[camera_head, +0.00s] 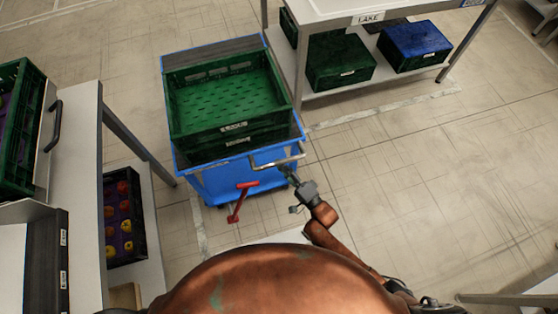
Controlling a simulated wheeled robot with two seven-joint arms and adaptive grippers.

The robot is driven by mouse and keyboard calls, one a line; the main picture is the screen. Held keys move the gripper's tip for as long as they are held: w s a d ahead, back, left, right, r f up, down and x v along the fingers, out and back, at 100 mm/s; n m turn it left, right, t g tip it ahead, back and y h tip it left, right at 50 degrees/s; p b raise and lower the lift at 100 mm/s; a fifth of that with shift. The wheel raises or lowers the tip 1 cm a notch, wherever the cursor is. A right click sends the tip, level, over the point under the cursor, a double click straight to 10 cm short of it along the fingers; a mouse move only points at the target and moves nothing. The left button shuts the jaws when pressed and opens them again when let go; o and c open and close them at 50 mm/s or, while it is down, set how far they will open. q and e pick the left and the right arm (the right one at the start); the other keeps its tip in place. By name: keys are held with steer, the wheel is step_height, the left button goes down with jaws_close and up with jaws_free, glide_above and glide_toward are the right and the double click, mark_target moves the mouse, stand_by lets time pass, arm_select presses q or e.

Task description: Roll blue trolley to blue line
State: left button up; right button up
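The blue trolley (222,189) stands on the floor left of centre in the head view. Stacked green crates (178,130) sit on it; the top one looks empty. A metal handle bar (263,165) sticks out from its near side, and a red lever (239,204) is below it. My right gripper (288,173) is at the right end of the handle bar, very close to or touching it. I cannot tell whether its fingers close around the bar. My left gripper is not in view. No blue line on the floor is visible.
A white table (325,10) with a lower shelf holding green crates (338,62) and a blue-topped crate (414,46) stands behind right. A shelf unit (84,150) with a fruit crate (123,218) stands close on the left. The floor to the right is clear.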

steer(key=shift+w+a+r, duration=0.1)
steer(key=shift+w+a, duration=0.2)
steer(key=shift+w, duration=0.3)
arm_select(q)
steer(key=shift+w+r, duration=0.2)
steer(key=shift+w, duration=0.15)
arm_select(e)
steer(key=shift+f, duration=0.25)
steer(key=shift+c, duration=0.5)
jaws_close()
steer(key=c, duration=0.7)
jaws_free()
steer(key=shift+c, duration=0.2)
steer(key=o, duration=0.8)
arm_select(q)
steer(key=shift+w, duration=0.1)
arm_select(e)
steer(key=shift+o, duration=0.2)
